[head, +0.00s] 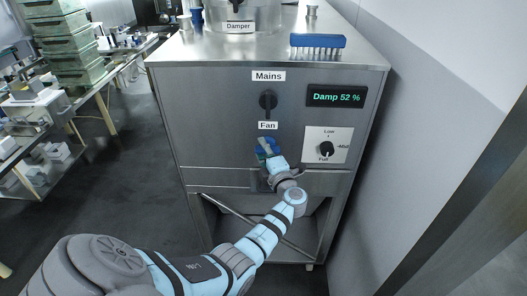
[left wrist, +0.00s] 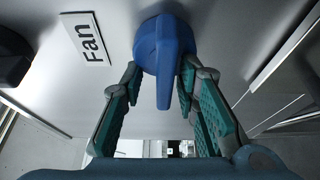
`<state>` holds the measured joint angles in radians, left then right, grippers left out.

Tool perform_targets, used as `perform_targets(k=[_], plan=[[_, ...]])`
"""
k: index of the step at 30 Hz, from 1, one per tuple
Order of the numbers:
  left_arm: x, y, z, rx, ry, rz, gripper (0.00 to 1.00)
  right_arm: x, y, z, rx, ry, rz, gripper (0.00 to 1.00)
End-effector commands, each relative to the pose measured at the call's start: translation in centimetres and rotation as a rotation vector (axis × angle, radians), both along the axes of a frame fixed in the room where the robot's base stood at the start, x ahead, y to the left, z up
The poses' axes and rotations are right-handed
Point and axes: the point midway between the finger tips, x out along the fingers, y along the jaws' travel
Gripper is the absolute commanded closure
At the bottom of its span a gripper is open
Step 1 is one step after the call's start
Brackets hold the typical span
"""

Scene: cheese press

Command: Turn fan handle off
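The blue fan handle (left wrist: 164,55) is a round knob with a long grip bar, on the steel front below the Fan label (head: 267,126). In the left wrist view its bar points toward my gripper, and the Fan label (left wrist: 85,40) shows at the upper left. My left gripper (left wrist: 160,85) has its teal-padded fingers apart, one on each side of the bar; a gap shows on the left side, and the right fingertip is very near the knob. In the head view my left gripper (head: 268,150) largely covers the handle. My right gripper is not in view.
Above is the black Mains handle (head: 268,100). To the right are a black Low-Mid-Full dial (head: 326,149) and a display (head: 337,97) reading Damp 52 %. A blue brush (head: 318,41) lies on top. A wall (head: 430,100) stands at the right.

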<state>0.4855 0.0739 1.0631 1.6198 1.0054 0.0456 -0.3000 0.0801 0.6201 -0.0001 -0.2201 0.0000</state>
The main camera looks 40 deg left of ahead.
Motion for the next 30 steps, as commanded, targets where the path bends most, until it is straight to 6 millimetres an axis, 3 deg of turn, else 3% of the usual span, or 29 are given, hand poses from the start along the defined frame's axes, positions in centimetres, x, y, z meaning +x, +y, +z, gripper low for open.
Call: perform_targets(k=[10,21,25,30], plan=[[-0.5,-0.6,-0.3,-0.003,0.005,0.001,0.69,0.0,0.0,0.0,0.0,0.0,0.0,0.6],[-4.9,-8.6,-0.2,-0.005,0.003,0.0,0.69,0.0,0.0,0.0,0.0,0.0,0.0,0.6],[-5.8,-10.2,-0.1,-0.003,0.002,0.0,0.69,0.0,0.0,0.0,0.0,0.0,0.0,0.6],[-6.0,-10.5,0.0,0.0,0.001,0.0,0.69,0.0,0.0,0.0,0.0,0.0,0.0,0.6]])
